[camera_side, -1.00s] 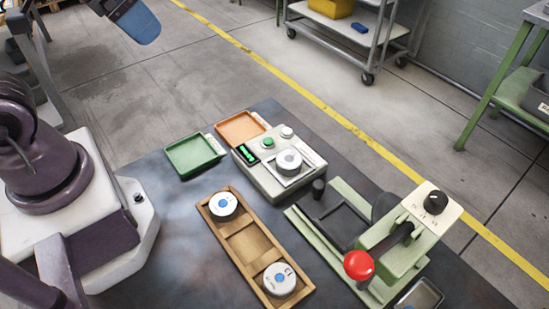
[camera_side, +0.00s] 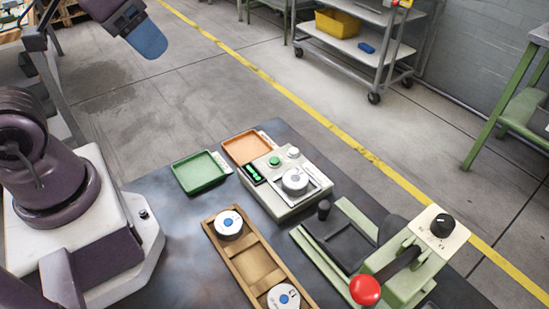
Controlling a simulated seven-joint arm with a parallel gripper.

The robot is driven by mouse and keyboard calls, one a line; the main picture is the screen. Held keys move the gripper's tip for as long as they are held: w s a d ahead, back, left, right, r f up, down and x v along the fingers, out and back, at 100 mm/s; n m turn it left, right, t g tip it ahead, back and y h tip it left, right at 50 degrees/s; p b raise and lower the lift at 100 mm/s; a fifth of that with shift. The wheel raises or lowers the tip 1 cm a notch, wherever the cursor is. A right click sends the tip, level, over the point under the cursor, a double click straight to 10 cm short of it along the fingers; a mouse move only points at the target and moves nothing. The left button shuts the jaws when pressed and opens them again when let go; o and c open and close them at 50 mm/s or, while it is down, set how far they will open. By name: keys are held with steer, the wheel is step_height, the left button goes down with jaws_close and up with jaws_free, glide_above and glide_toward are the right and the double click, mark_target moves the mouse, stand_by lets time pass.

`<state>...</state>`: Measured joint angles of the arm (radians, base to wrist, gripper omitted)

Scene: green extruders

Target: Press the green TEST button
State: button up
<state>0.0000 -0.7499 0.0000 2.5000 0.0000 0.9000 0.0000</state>
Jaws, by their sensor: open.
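The green TEST button (camera_side: 274,161) is a small round green button on the top of a pale tester box (camera_side: 286,204), near its back edge. A white knob or button (camera_side: 293,152) sits just right of it. A green-lit display (camera_side: 252,173) is to its left. A white round puck (camera_side: 295,181) rests on the square plate of the tester. My gripper (camera_side: 147,39) is at the upper left, well above and away from the tester, with blue at its end. It touches nothing and holds nothing that I can see. Its fingers are not clearly separable.
A green tray (camera_side: 201,188) and an orange tray (camera_side: 228,149) lie beside the tester. A wooden rack (camera_side: 253,264) in front holds two pucks. A press with a red-balled lever (camera_side: 365,291) stands at right. A black peg (camera_side: 324,208) stands between press and tester.

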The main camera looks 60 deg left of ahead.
jaws_close()
stand_by(1.4)
